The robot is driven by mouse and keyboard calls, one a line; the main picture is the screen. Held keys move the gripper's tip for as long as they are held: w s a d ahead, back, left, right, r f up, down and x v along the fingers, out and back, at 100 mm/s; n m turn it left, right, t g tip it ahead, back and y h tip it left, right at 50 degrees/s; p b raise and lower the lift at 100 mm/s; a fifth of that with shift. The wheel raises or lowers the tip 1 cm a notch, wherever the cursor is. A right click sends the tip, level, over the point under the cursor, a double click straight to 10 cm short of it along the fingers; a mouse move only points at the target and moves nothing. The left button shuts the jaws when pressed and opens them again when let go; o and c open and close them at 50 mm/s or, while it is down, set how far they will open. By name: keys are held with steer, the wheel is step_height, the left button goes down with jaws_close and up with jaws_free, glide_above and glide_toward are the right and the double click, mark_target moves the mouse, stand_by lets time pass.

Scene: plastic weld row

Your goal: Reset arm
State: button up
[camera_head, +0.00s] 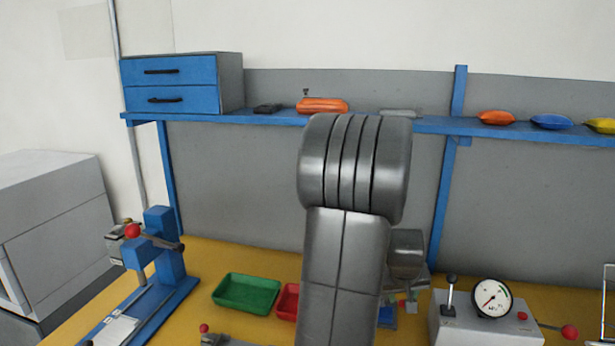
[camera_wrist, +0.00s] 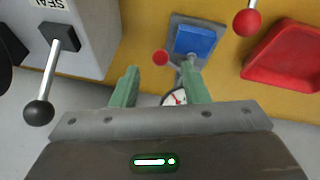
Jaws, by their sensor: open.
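My gripper (camera_wrist: 160,88) shows in the wrist view, with two green fingers spread apart. It is open, and I see nothing held between the fingers. A small round dial with a red needle (camera_wrist: 174,97) shows beyond the gap, partly hidden by the gripper body. In the head view my grey arm stands upright in the middle, over the yellow bench (camera_head: 250,256).
A gauge box (camera_head: 487,325) with a black-knobbed lever stands right of my arm. A blue lever press (camera_head: 162,250) stands at left. Green (camera_head: 247,291) and red (camera_head: 288,302) trays lie between. A blue shelf (camera_head: 270,117) holds drawers (camera_head: 172,84) and several small items.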

steer(key=shift+x, duration=1.4)
